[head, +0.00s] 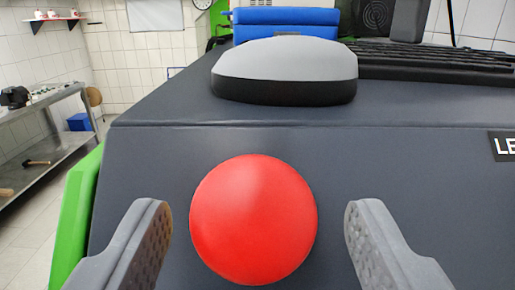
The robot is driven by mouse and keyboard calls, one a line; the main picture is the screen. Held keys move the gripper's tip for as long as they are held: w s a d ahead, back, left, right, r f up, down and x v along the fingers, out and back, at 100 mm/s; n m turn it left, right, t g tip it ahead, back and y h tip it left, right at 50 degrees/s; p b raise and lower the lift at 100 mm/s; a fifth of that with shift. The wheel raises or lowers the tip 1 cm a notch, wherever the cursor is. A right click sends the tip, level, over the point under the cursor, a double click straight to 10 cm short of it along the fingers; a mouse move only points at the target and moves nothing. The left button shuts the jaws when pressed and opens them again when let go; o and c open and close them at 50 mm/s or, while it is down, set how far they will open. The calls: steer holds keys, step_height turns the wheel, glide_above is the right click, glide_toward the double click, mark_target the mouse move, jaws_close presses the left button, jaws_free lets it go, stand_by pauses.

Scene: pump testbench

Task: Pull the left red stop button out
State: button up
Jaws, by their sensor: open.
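A round red stop button (253,220) shows in the lower middle of the head view, on the sloped dark grey panel (140,170). My gripper (258,220) is open, with one grey finger to the left of the button and one to the right. There is a gap between each finger and the button, and neither finger appears to touch it. The button's stem is hidden behind its head.
A grey and black rounded housing (285,70) sits on top behind the panel, with a blue block (286,22) beyond. A green side panel (78,210) borders the left. A metal bench (45,150) stands farther left.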

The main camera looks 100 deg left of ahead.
steer(key=shift+x, duration=1.25)
